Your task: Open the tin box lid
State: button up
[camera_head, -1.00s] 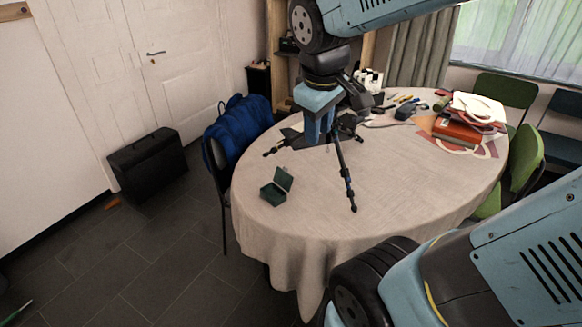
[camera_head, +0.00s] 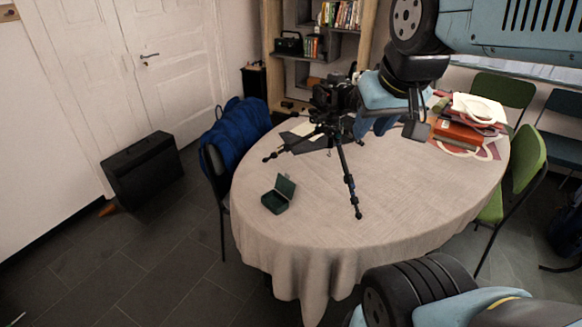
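A small dark green tin box (camera_head: 276,202) stands on the near left part of the table (camera_head: 300,235). Its lid (camera_head: 286,186) is raised, standing up and tilted back at the box's far right side. The inside of the box looks dark and its contents cannot be made out. My gripper (camera_head: 376,127) has blue fingers and hangs over the far part of the table, up and to the right of the box and well apart from it. The finger gap is too small and dark to tell whether it is open or shut.
A black tripod (camera_head: 347,180) with a camera stands between the box and my gripper, its legs spread wide. An orange-red box and papers (camera_head: 457,130) lie at the table's right. A chair with a blue jacket (camera_head: 235,138) stands left. The cloth's near middle is clear.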

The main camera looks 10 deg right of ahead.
aim_at(283, 184)
jog(key=k, duration=1.1)
jog(key=z, duration=0.65)
jog(key=i, duration=1)
jog(key=u, duration=0.05)
